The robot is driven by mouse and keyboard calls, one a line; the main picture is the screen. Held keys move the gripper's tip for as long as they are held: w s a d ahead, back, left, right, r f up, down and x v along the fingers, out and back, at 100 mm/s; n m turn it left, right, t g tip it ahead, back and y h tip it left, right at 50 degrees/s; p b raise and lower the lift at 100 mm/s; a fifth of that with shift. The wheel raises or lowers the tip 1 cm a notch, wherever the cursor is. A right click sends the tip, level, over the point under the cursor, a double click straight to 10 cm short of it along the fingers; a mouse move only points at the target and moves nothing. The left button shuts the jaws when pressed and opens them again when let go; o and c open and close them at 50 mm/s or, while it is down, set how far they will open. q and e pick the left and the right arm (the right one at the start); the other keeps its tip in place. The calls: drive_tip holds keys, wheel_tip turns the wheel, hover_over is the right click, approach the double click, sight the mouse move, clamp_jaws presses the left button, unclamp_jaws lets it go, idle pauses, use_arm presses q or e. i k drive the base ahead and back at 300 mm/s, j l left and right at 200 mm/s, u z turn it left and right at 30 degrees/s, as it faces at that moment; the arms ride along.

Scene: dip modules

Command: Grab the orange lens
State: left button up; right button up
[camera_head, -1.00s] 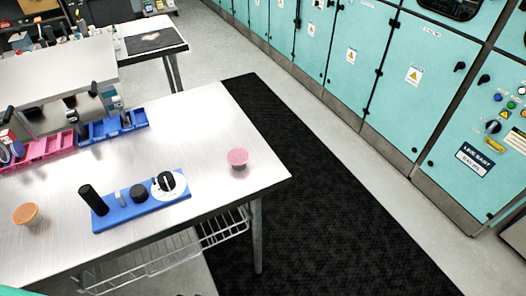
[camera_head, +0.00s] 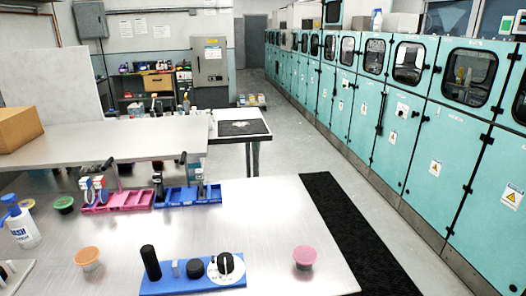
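An orange lens (camera_head: 88,257), a small cup-like piece with an orange top, stands on the metal table (camera_head: 262,215) at the front left in the head view. It is left of the blue module (camera_head: 190,284) that carries a black cylinder, a black knob and a dial. A pink lens (camera_head: 305,256) stands right of that module, and a green one (camera_head: 64,204) sits farther back at the left. Neither of my grippers is in view.
A white wash bottle (camera_head: 20,224) stands at the table's left. Pink (camera_head: 118,208) and blue (camera_head: 172,204) trays holding parts lie behind the lens. A raised shelf (camera_head: 110,140) with a cardboard box (camera_head: 18,127) is farther back. Bare table surrounds the orange lens.

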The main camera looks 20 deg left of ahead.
sight(87, 255)
drive_tip(key=u, duration=2.05)
drive_tip(key=z, duration=0.2)
drive_tip(key=i+j+z, duration=0.1)
drive_tip(key=j+z, duration=0.15)
drive_tip(key=z, duration=0.15)
drive_tip(key=j+z, duration=0.6)
drive_tip(key=z, duration=0.2)
drive_tip(key=j+z, duration=0.4)
drive_tip(key=l, duration=0.1)
